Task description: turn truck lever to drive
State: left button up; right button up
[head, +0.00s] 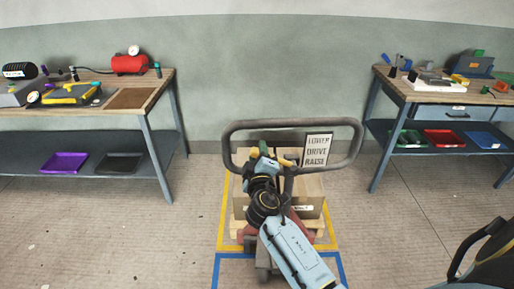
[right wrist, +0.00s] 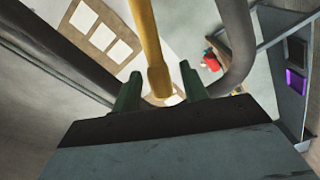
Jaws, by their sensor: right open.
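The truck's grey handle loop (head: 290,123) stands upright in the middle of the head view. A sign (head: 318,149) at its right side reads LOWER, DRIVE, RAISE from top to bottom. A yellow lever (head: 286,162) shows in part inside the loop, beside my right gripper (head: 262,150). In the right wrist view the yellow lever (right wrist: 149,45) reaches down between the green fingers of my right gripper (right wrist: 160,88). The fingers are open, with visible gaps on both sides of the lever. Which setting the lever is at cannot be told. My left gripper is not in view.
A cardboard box (head: 308,188) sits on the truck behind the handle, within yellow floor tape (head: 223,212). A left bench (head: 162,85) bears a red tank (head: 130,64); a right bench (head: 374,95) bears tools and bins. The floor between the benches and truck is clear.

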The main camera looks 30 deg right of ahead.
jog(key=shift+x, duration=1.3)
jog(key=shift+c, duration=0.3)
grip_shut()
